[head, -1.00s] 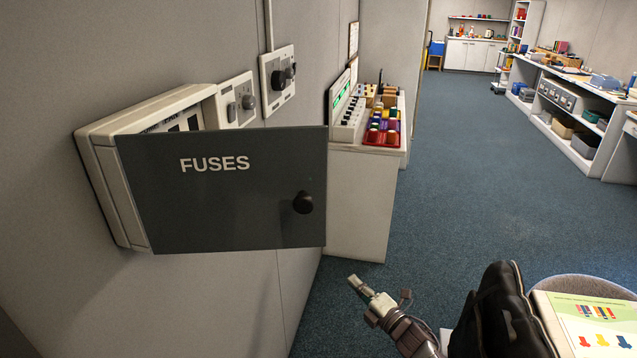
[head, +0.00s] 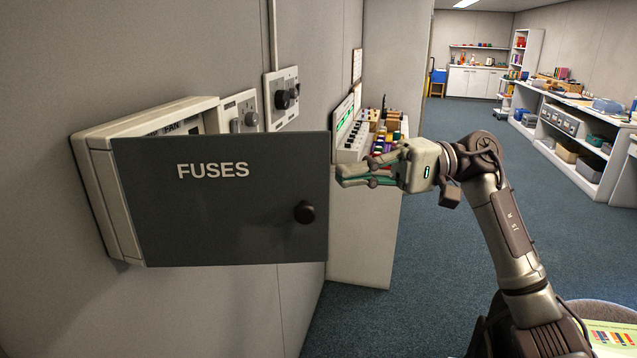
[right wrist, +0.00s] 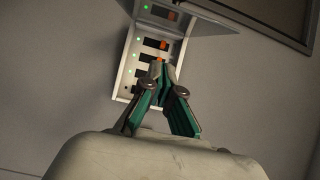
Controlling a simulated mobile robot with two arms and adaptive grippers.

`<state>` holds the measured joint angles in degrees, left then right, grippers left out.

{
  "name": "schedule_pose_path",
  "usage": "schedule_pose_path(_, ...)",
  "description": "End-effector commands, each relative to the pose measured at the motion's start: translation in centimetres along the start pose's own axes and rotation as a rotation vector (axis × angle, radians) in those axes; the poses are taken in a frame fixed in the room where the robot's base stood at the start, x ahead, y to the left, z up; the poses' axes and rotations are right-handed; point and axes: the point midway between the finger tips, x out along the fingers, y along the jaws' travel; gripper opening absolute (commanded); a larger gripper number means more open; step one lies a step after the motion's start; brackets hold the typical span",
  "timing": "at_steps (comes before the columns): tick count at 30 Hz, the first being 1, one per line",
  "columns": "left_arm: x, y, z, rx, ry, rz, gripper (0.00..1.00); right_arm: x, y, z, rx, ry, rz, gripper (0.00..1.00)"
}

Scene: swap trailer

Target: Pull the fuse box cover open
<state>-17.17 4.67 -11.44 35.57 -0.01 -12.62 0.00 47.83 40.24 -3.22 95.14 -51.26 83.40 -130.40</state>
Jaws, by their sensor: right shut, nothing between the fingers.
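The dark grey fuse box cover (head: 230,225), lettered FUSES, stands swung out from the wall in the head view. Its round black knob (head: 305,212) is near its right edge. Behind it is the cream fuse box (head: 95,190), its inside mostly hidden by the cover. The right wrist view shows the open fuse box (right wrist: 125,80) with green lights and orange pieces in dark slots. My right gripper (head: 342,176) is shut and empty, just right of the cover's edge in the head view. Its fingertips (right wrist: 158,72) meet in front of the box in the wrist view. My left gripper is out of view.
A switch panel (head: 240,112) and a knob panel (head: 283,98) are on the wall beyond the box. A cabinet (head: 360,235) with coloured parts on top stands behind my gripper. Blue carpet (head: 470,120) lies open to the right.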

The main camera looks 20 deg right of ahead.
Motion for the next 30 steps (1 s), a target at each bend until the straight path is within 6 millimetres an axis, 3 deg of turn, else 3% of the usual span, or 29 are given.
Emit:
schedule_pose_path(1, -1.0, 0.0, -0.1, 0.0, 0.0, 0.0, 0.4, 1.2, -0.5, 0.1, 0.001, -0.004, -0.001, 0.0)
schedule_pose_path(8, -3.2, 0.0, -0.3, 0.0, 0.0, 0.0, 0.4, 6.0, -0.6, 0.1, 0.003, -0.003, -0.003, 0.0)
schedule_pose_path(16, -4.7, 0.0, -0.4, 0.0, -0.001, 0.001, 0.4, 6.5, -0.2, 3.4, 0.004, 0.001, -0.002, 0.0)
schedule_pose_path(30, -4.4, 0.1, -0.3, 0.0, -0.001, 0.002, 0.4, 6.8, 0.1, 3.9, 0.003, 0.003, -0.002, 0.0)
